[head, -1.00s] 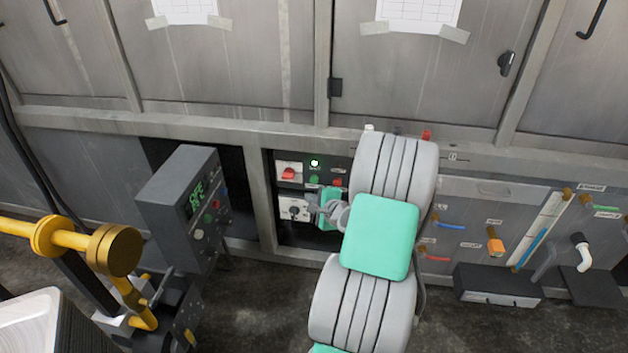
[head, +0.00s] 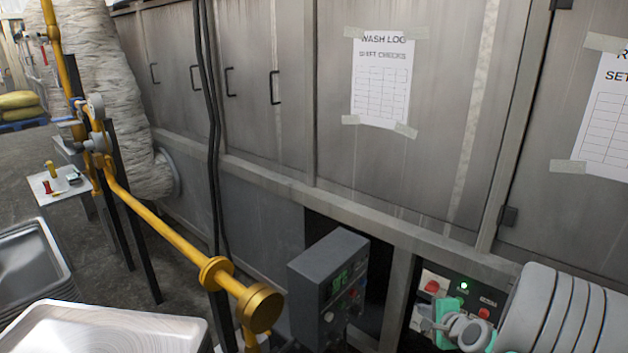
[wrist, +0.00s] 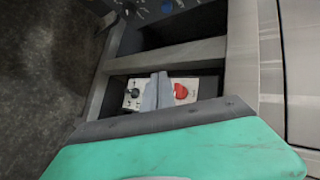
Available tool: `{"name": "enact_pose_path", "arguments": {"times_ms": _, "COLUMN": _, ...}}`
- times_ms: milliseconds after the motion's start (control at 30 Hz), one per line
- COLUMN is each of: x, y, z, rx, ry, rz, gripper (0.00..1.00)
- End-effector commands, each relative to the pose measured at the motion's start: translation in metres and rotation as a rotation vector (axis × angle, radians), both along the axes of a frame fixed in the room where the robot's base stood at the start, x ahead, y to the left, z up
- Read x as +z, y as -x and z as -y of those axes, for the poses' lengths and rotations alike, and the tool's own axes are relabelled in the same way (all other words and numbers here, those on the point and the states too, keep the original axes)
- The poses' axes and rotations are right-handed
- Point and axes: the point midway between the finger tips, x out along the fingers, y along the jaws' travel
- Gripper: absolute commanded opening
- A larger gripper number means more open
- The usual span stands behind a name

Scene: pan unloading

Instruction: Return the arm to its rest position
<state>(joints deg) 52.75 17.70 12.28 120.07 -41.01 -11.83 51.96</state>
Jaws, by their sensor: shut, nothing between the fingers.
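My arm, in grey ribbed covers, enters at the lower right of the head view. My gripper (head: 422,318) is at its end, in front of the switch panel (head: 416,290), partly hidden by my own arm. In the wrist view its grey fingertips (wrist: 158,88) are together with nothing between them. They appear in front of a light panel with a black knob (wrist: 133,94) on the left and a red button (wrist: 181,91) on the right. I cannot tell whether they touch it.
A grey control box (head: 328,285) stands left of my gripper. A yellow pipe (head: 165,230) with a round flange runs beside it. Metal pans (head: 110,325) are at the lower left. A small table (head: 62,187) holds tools. Metal cabinets line the back.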

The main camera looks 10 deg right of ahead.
Motion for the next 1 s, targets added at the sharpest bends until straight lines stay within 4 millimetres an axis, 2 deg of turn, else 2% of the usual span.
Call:
{"name": "enact_pose_path", "arguments": {"times_ms": 33, "x": 0.058, "y": -0.008, "z": -0.036, "rx": 0.128, "ry": 0.094, "rz": -0.05, "gripper": 0.0}}
{"name": "enact_pose_path", "arguments": {"times_ms": 133, "x": 0.118, "y": -0.001, "z": -0.106, "rx": 0.402, "ry": 0.301, "rz": -0.187, "gripper": 0.0}}
{"name": "enact_pose_path", "arguments": {"times_ms": 200, "x": 0.161, "y": 0.015, "z": -0.15, "rx": 0.589, "ry": 0.444, "rz": -0.274, "gripper": 0.0}}
{"name": "enact_pose_path", "arguments": {"times_ms": 267, "x": 0.198, "y": 0.036, "z": -0.182, "rx": 0.743, "ry": 0.564, "rz": -0.341, "gripper": 0.0}}
{"name": "enact_pose_path", "arguments": {"times_ms": 300, "x": 0.224, "y": 0.051, "z": -0.202, "rx": 0.844, "ry": 0.641, "rz": -0.381, "gripper": 0.0}}
{"name": "enact_pose_path", "arguments": {"times_ms": 400, "x": 0.283, "y": 0.098, "z": -0.241, "rx": 1.077, "ry": 0.809, "rz": -0.468, "gripper": 0.0}}
{"name": "enact_pose_path", "arguments": {"times_ms": 500, "x": 0.324, "y": 0.141, "z": -0.263, "rx": 1.254, "ry": 0.923, "rz": -0.528, "gripper": 0.0}}
{"name": "enact_pose_path", "arguments": {"times_ms": 600, "x": 0.344, "y": 0.169, "z": -0.273, "rx": 1.363, "ry": 0.982, "rz": -0.56, "gripper": 0.0}}
{"name": "enact_pose_path", "arguments": {"times_ms": 667, "x": 0.346, "y": 0.178, "z": -0.274, "rx": 1.393, "ry": 0.996, "rz": -0.57, "gripper": 0.0}}
{"name": "enact_pose_path", "arguments": {"times_ms": 1000, "x": 0.342, "y": 0.18, "z": -0.274, "rx": 1.404, "ry": 1.0, "rz": -0.575, "gripper": 0.0}}
